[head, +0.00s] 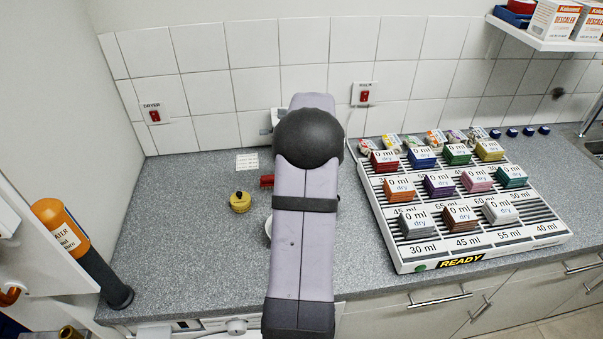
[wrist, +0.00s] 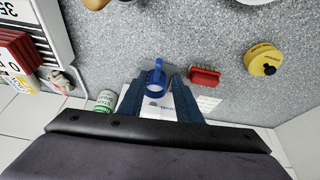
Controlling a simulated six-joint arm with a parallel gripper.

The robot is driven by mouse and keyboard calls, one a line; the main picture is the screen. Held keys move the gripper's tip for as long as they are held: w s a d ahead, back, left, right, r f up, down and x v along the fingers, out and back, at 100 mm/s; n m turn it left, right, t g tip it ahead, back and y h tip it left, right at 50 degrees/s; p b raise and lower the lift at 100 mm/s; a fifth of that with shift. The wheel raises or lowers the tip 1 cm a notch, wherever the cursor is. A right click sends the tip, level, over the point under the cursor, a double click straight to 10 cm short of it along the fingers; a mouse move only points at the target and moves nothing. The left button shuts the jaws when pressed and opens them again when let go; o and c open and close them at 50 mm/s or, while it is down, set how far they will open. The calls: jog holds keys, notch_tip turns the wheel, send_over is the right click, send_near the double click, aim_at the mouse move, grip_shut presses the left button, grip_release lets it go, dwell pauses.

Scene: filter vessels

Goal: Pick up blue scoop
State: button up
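The blue scoop (wrist: 155,76) shows in the wrist view, with a round, hollow-looking blue body. It appears between the two dark blue fingers of my gripper (wrist: 159,81). The fingers are spread apart, with grey counter visible between the scoop and the right finger. The left fingertip looks very near the scoop; whether it touches cannot be told. In the head view my arm hides both the scoop and the gripper.
A red brush (wrist: 204,76) lies just right of the fingers, and a yellow weight-like object (wrist: 263,60) is farther right. A green-white can (wrist: 105,101) stands left. The labelled rack (head: 403,262) with coloured blocks fills the counter's right side. The counter's left (head: 180,220) is mostly clear.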

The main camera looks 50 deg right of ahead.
jog(key=shift+p+x, duration=0.5)
jog(key=shift+x, duration=0.55)
jog(key=shift+d+f, duration=0.1)
jog(key=shift+p+x, duration=1.5)
jog(key=shift+x, duration=0.95)
jog(key=shift+s+d, duration=0.1)
jog(key=shift+c, duration=0.3)
grip_shut()
